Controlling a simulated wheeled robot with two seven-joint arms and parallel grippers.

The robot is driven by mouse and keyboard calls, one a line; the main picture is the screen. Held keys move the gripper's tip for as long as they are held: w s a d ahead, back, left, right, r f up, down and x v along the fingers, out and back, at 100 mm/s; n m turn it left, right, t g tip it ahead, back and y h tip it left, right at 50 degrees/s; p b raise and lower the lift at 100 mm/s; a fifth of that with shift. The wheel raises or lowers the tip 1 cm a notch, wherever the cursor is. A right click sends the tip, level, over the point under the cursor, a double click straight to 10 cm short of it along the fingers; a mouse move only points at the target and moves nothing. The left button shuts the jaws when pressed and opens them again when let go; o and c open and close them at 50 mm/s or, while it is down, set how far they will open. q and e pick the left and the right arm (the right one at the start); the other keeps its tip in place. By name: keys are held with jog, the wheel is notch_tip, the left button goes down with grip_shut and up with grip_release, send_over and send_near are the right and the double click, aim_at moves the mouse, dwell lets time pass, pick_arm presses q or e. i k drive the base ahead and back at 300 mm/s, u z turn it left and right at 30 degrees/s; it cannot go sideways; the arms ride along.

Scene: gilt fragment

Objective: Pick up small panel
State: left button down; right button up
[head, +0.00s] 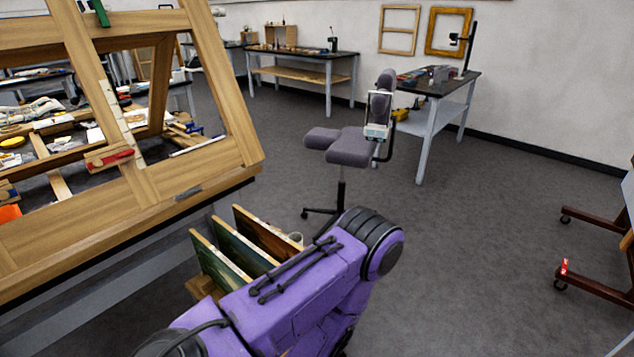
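Several thin panels stand on edge side by side, low beside the near workbench. The nearest panel (214,264) shows a dark green face. A middle panel (243,250) is also greenish. The farthest panel (266,234) is brown. I cannot tell which one is the small panel. My purple arm (310,285) crosses in front and hides their lower right parts. Neither gripper shows in the head view.
A workbench with a large wooden frame (205,195) fills the left. A grey chair (342,147) stands mid-room before a side table (437,88). A wheeled wooden easel (598,287) stands at the right edge. The grey floor (470,260) between is clear.

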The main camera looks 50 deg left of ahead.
aim_at(280, 248)
jog(key=i, duration=1.15)
jog(key=u, duration=2.5)
